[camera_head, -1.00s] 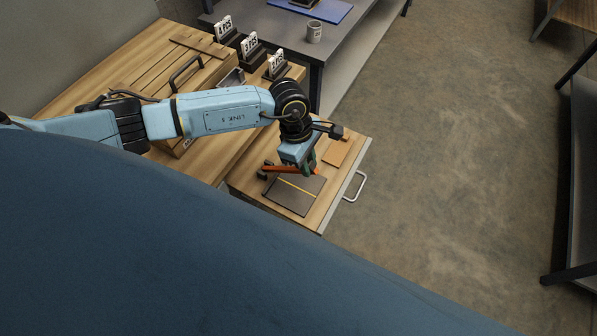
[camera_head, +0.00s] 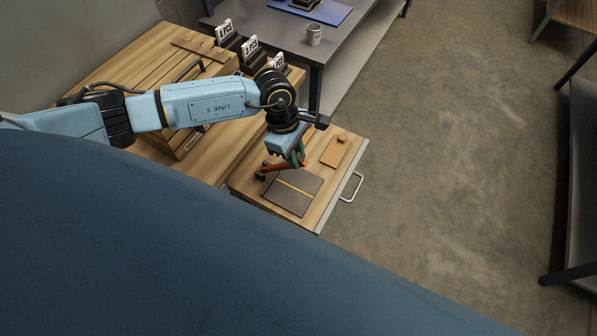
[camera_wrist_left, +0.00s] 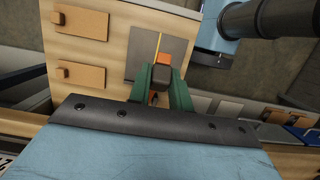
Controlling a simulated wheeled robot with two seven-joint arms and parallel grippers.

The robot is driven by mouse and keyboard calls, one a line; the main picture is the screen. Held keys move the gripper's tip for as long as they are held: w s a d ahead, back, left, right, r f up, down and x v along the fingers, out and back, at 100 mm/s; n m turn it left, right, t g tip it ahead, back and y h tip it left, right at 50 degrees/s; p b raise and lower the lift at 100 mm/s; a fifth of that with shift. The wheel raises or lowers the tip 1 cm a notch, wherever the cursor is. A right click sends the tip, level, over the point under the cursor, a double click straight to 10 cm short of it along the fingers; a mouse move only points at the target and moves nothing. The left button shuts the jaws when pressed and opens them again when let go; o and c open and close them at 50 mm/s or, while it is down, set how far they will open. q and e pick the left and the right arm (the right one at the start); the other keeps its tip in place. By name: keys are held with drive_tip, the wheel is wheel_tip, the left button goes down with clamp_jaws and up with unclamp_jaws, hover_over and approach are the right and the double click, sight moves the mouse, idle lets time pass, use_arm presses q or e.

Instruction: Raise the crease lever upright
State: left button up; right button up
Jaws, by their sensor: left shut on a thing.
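The crease lever (camera_head: 273,167) is an orange bar at the back edge of a dark grey plate (camera_head: 287,197) with a yellow line across it. The plate also shows in the left wrist view (camera_wrist_left: 142,65). My left gripper (camera_head: 298,161) has green fingers and is shut on the lever near its right end. In the left wrist view the fingers (camera_wrist_left: 161,90) close around a dark end piece, with orange just beyond it. The lever looks slightly tilted, its held end raised. The fingers hide part of it. My right gripper is not in view.
The plate lies on a wooden drawer top (camera_head: 316,219) with a metal handle (camera_head: 353,187). A brown board with a small knob (camera_head: 336,152) lies beside it. A slatted wooden box (camera_head: 165,75) and several labelled stands are behind. A mug (camera_head: 314,34) stands on the grey table.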

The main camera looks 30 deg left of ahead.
sight(285, 164)
use_arm(q)
drive_tip(key=shift+a+r, duration=0.35)
drive_tip(key=shift+a, duration=0.15)
drive_tip(key=shift+w+a+r, duration=0.1)
drive_tip(key=shift+a+r, duration=0.2)
drive_tip(key=shift+a, duration=0.3)
drive_tip(key=shift+a+r, duration=0.3)
drive_tip(key=shift+a, duration=0.3)
drive_tip(key=a, duration=0.2)
drive_tip(key=shift+a+r, duration=0.3)
drive_tip(key=o, duration=0.8)
